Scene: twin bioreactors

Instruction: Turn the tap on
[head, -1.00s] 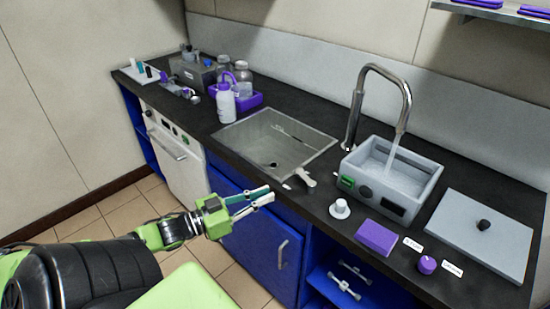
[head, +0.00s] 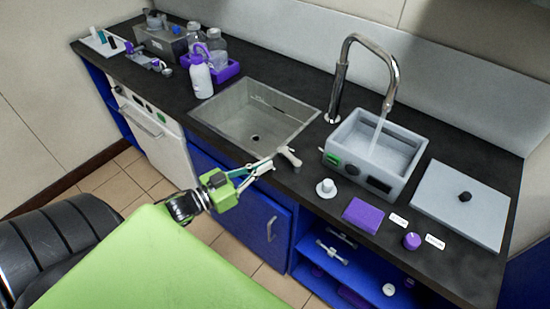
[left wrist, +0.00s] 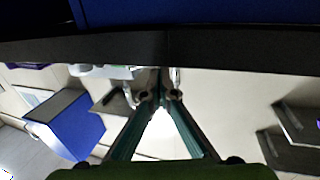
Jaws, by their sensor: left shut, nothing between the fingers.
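The tap (head: 341,75) is a curved chrome spout behind the sink. Its end hangs over a grey water bath (head: 345,165), and a pale streak that looks like water runs from it into the bath. A small light-grey lever-like handle (head: 289,157) stands at the counter's front edge, right of the sink (head: 225,108). My left gripper (head: 266,166) is shut and empty, with its fingertips just left of this handle; I cannot tell whether they touch. In the left wrist view, its fingers (left wrist: 160,88) converge at the tips. My right gripper is not in view.
The dark counter (head: 300,182) has its front edge close to my left gripper. A white knob (head: 326,188), a purple block (head: 362,215) and a grey lidded plate (head: 460,205) lie to the right. Bottles in a purple tray (head: 229,72) stand left of the sink.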

